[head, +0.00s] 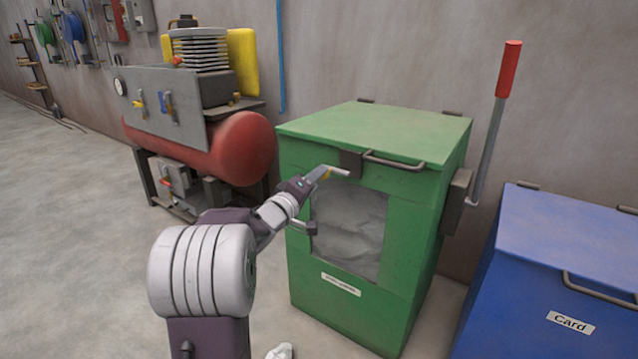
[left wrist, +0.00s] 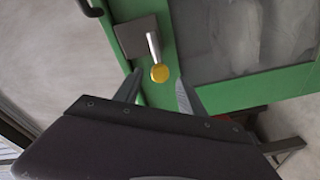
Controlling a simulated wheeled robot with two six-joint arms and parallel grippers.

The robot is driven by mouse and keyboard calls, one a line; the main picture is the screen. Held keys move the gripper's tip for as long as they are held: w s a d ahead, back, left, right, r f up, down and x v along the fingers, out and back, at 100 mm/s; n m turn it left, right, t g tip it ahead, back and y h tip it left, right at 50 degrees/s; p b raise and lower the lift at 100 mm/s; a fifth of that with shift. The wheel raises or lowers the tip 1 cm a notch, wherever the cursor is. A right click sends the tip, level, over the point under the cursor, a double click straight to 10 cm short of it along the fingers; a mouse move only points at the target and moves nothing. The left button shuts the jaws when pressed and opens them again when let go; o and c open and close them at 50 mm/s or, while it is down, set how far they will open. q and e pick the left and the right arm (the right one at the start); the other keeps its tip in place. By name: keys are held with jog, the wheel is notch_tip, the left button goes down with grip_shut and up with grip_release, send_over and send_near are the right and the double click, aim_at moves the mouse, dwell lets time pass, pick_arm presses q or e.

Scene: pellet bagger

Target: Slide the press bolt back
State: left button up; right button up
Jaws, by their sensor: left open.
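The green press (head: 405,215) stands against the wall with its lid shut. Its bolt is a short bright rod (left wrist: 153,45) on a dark plate (head: 350,163) near the top of the front, and it also shows in the head view (head: 341,171). A yellow knob (left wrist: 159,73) caps the rod's end. My left gripper (head: 321,175) is open at the bolt. In the left wrist view its two fingers stand either side of the knob, with a gap on both sides. Whether they touch it cannot be told.
A dark lid handle (head: 394,161) and a red-gripped lever (head: 508,70) are on the press. A second latch (head: 303,226) sits lower on its front. A blue card bin (head: 570,270) stands right, a red compressor (head: 235,148) left. Floor is clear at left.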

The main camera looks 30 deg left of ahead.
pick_arm(q)
jog(key=shift+w, duration=1.25)
grip_shut()
dwell(0.4)
